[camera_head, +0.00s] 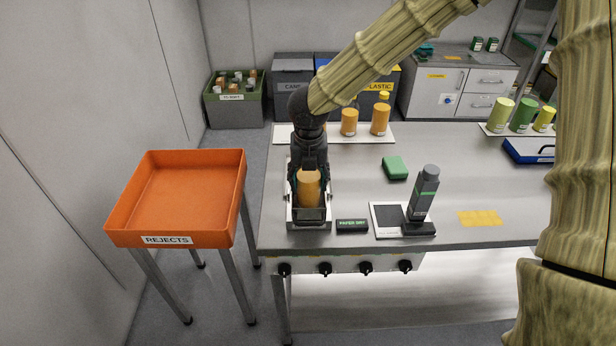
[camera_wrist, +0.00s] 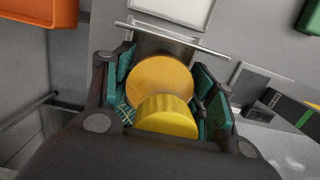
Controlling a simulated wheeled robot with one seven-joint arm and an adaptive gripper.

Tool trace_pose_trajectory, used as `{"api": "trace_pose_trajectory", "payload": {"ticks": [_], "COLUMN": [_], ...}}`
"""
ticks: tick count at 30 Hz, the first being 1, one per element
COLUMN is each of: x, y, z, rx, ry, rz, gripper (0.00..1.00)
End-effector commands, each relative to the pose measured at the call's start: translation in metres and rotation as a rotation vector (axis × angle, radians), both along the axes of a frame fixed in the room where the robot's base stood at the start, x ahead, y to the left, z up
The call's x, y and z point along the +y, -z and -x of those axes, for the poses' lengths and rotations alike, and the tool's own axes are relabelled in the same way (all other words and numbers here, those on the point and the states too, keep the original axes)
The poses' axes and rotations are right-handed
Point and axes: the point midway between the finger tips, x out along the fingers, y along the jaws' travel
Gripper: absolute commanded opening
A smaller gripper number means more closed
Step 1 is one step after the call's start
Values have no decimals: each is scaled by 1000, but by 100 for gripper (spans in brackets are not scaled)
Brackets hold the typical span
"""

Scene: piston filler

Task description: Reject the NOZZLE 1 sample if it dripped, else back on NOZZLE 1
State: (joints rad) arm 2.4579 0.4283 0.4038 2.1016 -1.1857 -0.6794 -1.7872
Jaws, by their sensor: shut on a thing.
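My gripper (camera_head: 308,180) is shut on an orange bottle (camera_head: 309,190) and points down. In the wrist view the bottle (camera_wrist: 160,85) has an orange body and a yellow cap (camera_wrist: 167,117), between the two green-padded fingers. The bottle is in or just above a metal holder (camera_head: 309,224) at the table's front left; I cannot tell whether it touches the holder's floor. A small dark sign (camera_head: 352,225) beside the holder seems to read PAPER DRY. The orange REJECTS tray (camera_head: 174,240) stands left of the table and looks empty. No NOZZLE 1 label is readable.
Two orange bottles (camera_head: 349,122) stand on a white mat behind my gripper. A grey-and-green device (camera_head: 424,196) stands right of the sign, with a green block (camera_head: 395,168) behind it. A gap separates the tray and table.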

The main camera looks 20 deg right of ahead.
Motion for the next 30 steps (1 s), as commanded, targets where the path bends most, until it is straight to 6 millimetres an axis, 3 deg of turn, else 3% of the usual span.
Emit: {"api": "trace_pose_trajectory", "payload": {"ticks": [30], "x": [0], "y": [-36], "z": [0], "rx": [-1], "ry": [-1], "rz": [0], "gripper": [12]}}
